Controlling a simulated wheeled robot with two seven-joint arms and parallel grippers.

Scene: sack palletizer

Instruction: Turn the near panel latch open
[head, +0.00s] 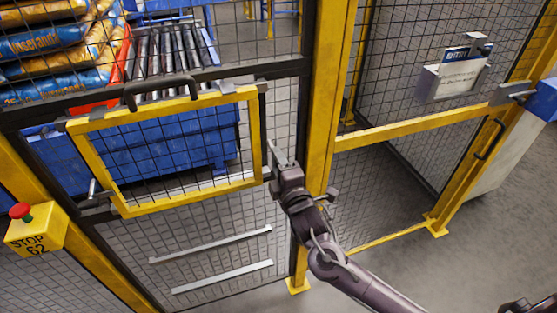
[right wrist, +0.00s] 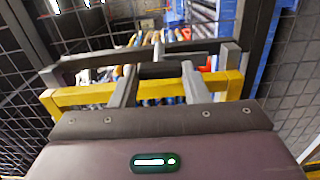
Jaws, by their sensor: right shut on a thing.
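The yellow-framed mesh panel (head: 107,187) sits in the fence, upright and apparently closed. My right gripper (head: 277,155) is at the panel's right edge, by the yellow post. It is shut on the dark latch handle (right wrist: 160,71), which shows between the two grey fingers in the right wrist view. In the head view the gripper hides most of this latch. Another latch with a grey lever (head: 94,190) is at the panel's lower left corner. My left gripper is not in view.
A yellow post (head: 325,110) stands close to my right gripper. A yellow stop box (head: 36,230) with a red button is at the lower left. Behind the fence are sacks (head: 45,40) and a roller conveyor (head: 165,48). Open floor (head: 440,270) lies at the lower right.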

